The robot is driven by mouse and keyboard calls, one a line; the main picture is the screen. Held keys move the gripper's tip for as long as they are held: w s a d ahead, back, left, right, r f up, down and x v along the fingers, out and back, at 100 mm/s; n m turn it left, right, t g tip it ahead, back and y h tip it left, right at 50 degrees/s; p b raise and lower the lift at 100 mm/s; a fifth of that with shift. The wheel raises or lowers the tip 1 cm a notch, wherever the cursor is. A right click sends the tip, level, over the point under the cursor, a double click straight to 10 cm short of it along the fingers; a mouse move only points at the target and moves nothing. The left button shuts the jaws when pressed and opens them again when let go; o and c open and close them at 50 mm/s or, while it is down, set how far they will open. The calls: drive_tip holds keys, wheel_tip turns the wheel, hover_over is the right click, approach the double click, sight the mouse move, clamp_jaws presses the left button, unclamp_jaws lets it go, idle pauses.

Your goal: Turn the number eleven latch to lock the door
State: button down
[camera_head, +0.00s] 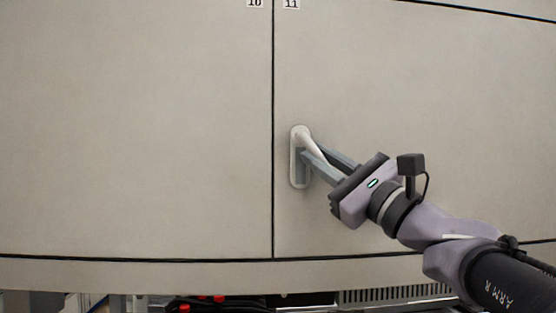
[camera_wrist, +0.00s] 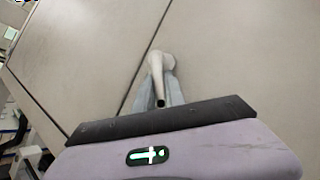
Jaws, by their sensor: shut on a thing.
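The number eleven latch (camera_head: 303,135) is a pale handle on an upright oval plate, near the left edge of the beige door marked 11 (camera_head: 420,120). The handle slants down to the right from its pivot. My gripper (camera_head: 309,162) reaches in from the lower right with its grey fingers shut on the handle. In the wrist view the latch (camera_wrist: 157,70) runs between the two fingers (camera_wrist: 160,92), its end pointing back toward my gripper body. The fingers hide part of the handle and plate in the head view.
The door marked 10 (camera_head: 135,130) lies to the left across a narrow dark seam, and looks flush. Below the doors is a ledge (camera_head: 130,272), with red-topped parts (camera_head: 202,302) and a vented strip (camera_head: 395,293) under it. The door faces are otherwise clear.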

drive_tip(key=c, duration=1.4)
unclamp_jaws()
